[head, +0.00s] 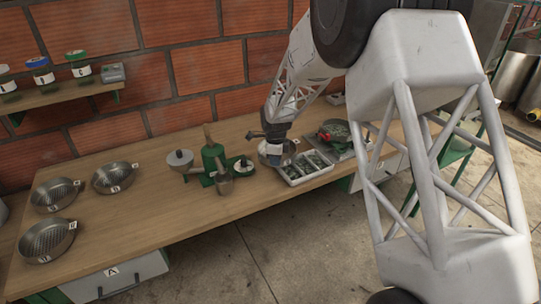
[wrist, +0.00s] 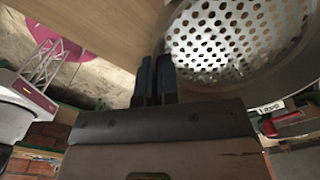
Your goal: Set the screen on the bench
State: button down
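A round metal screen with a perforated bottom (head: 288,148) is at the back right of the wooden bench (head: 150,215), with a small white tag on its rim. It fills the upper right of the wrist view (wrist: 240,45). My gripper (head: 273,140) is at this screen's rim. In the wrist view its two dark fingers (wrist: 155,78) are close together, with the rim running in between them, so it looks shut on the rim. I cannot tell whether the screen touches the bench or is just above it.
Several similar tagged screens (head: 52,195) stand at the bench's left end. A green hand-cranked machine (head: 210,165) stands mid-bench. A white divided tray (head: 305,169) and a green-topped scale (head: 335,132) are near the screen. The bench's front middle is clear.

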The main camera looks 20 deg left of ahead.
jog(key=shift+w+a+f, duration=0.15)
jog(key=shift+w+a, duration=0.6)
jog(key=shift+w, duration=0.6)
jog(key=shift+w+a+f, duration=0.1)
jog(key=shift+w+a, duration=0.65)
jog(key=shift+w, duration=0.65)
jog(key=shift+w+a+f, duration=0.15)
jog(key=shift+w+a, duration=0.6)
jog(key=shift+w, duration=0.6)
jog(key=shift+f, duration=0.15)
jog(key=shift+f, duration=1.6)
jog(key=shift+f, duration=0.15)
jog(key=c, duration=1.4)
grip_release()
jog(key=shift+o, duration=0.2)
notch_tip(320, 180, up, 12)
